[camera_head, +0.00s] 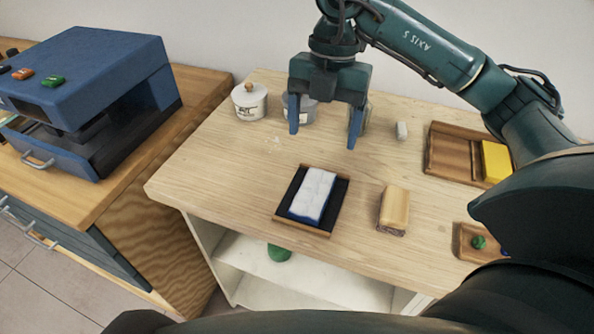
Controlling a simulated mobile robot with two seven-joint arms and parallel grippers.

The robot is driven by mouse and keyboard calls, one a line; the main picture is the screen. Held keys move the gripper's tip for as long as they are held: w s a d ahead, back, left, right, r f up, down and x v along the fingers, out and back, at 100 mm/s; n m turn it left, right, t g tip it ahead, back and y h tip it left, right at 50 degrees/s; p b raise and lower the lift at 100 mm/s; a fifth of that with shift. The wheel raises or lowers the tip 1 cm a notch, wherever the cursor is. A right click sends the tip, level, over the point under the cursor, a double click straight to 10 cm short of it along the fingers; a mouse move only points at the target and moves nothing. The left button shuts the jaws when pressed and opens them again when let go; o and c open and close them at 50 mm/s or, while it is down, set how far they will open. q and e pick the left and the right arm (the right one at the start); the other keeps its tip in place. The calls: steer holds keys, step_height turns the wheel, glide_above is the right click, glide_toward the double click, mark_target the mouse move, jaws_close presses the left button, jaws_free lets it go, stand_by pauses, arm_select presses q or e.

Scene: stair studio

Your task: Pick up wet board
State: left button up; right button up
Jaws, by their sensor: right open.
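A white-topped slab with a blue side (313,194), which may be the wet board, lies on a black tray with a wooden rim (282,218) near the table's front edge. My right gripper (323,138) is open and empty. Its two blue fingers point down over the table, farther back than the slab and apart from it. My left gripper is not in view.
A tan block or brush (394,208) lies right of the tray. A white lidded jar (249,101) and a grey container (301,107) stand behind. A wooden tray (446,153) with a yellow block (496,161) is at right. A blue machine (95,75) stands left.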

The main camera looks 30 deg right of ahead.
steer(key=w+f, duration=0.1)
glide_above(314, 191)
steer(key=w+d, duration=0.1)
step_height(314, 191, down, 6)
steer(key=shift+f, duration=0.2)
steer(key=shift+s+a+f+p, duration=0.15)
steer(key=shift+f+p, duration=0.05)
steer(key=shift+f, duration=0.7)
steer(key=shift+s+a+f+p, duration=0.15)
steer(key=shift+f, duration=0.75)
steer(key=shift+s+a+f+p, duration=0.15)
steer(key=shift+f+p, duration=0.05)
steer(key=shift+f, duration=0.7)
steer(key=c, duration=1.1)
